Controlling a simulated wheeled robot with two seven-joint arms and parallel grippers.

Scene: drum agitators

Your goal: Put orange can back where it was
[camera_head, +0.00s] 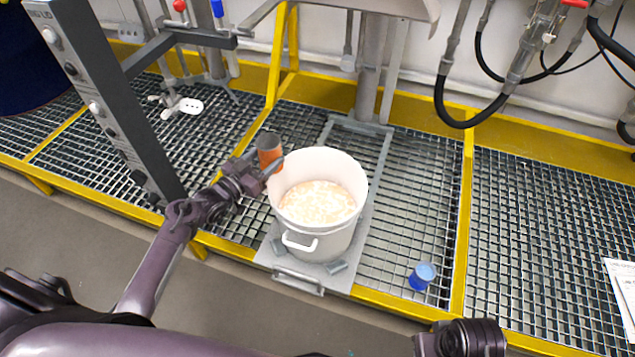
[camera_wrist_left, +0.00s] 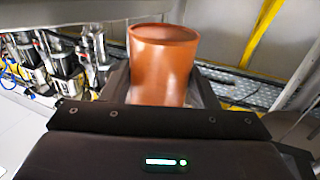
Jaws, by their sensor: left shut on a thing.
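The orange can (camera_head: 269,149) is held by my left gripper (camera_head: 264,168), just left of the white bucket's rim and at about its height. In the left wrist view the orange can (camera_wrist_left: 162,68) stands upright between the fingers, with its open top showing. Its lower part is hidden by the gripper (camera_wrist_left: 160,95). My right arm's dark end (camera_head: 462,338) shows at the bottom right of the head view; its fingers cannot be made out.
The white bucket (camera_head: 318,250) with pale, lumpy contents stands on a grey plate (camera_head: 284,262). A blue can (camera_head: 421,276) stands on the grating to the right. A grey control post (camera_head: 112,95) rises at the left. The right grating (camera_head: 545,240) is mostly clear.

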